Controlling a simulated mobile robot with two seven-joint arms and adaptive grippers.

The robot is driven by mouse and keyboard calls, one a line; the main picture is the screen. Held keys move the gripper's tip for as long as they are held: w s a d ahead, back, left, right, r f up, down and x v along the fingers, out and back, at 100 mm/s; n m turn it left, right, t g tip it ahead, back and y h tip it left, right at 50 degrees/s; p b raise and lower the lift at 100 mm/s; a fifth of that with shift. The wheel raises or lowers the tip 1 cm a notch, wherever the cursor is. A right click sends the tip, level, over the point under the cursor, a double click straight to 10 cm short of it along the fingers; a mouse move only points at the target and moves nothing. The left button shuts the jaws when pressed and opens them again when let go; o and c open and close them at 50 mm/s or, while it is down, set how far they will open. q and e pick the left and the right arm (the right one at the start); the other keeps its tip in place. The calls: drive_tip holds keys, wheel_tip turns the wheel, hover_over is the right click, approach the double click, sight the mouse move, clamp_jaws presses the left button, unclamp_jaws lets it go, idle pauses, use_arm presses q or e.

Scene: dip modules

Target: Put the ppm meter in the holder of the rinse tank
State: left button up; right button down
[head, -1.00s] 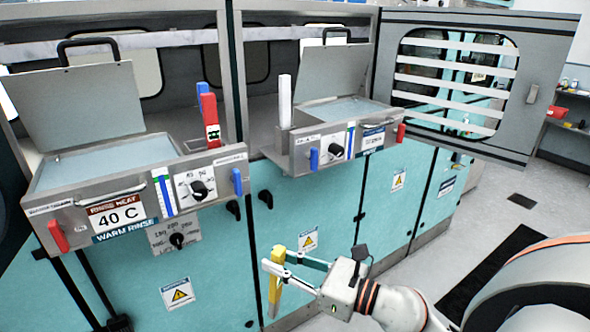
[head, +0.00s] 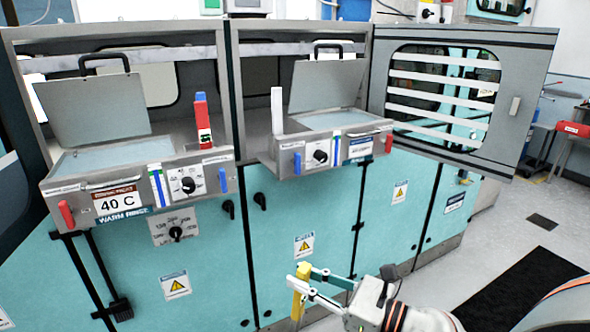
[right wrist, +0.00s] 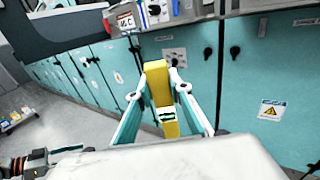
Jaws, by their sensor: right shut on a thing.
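My right gripper (head: 303,283) is shut on a yellow ppm meter (head: 297,303), held upright in front of the teal cabinet doors, below the tanks. In the right wrist view the yellow meter (right wrist: 158,85) stands between the two fingers, with a small white and green label near its bottom. The left tank (head: 135,185) is labelled warm rinse and 40 C. A red meter (head: 203,120) stands at its right rear. The right tank (head: 345,130) has a white upright piece (head: 277,110) at its left; its label is too small to read. Part of my left arm shows in the right wrist view.
Both tanks have raised lids (head: 95,108) and red and blue handles on their fronts. A slatted door (head: 455,95) stands open at the right. The floor (head: 515,205) in front of the cabinets is clear, with a black mat (head: 500,290).

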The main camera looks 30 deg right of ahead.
drive_tip(key=shift+w+f, duration=0.25)
drive_tip(key=shift+s+d+n+g+y, duration=0.2)
drive_tip(key=shift+n+g+y, duration=0.1)
drive_tip(key=shift+y, duration=0.1)
drive_tip(key=shift+s+d+f+n+g+y, duration=0.1)
drive_tip(key=shift+d+f+n+g+y, duration=0.2)
drive_tip(key=shift+d+n+g+y, duration=0.4)
idle(0.8)
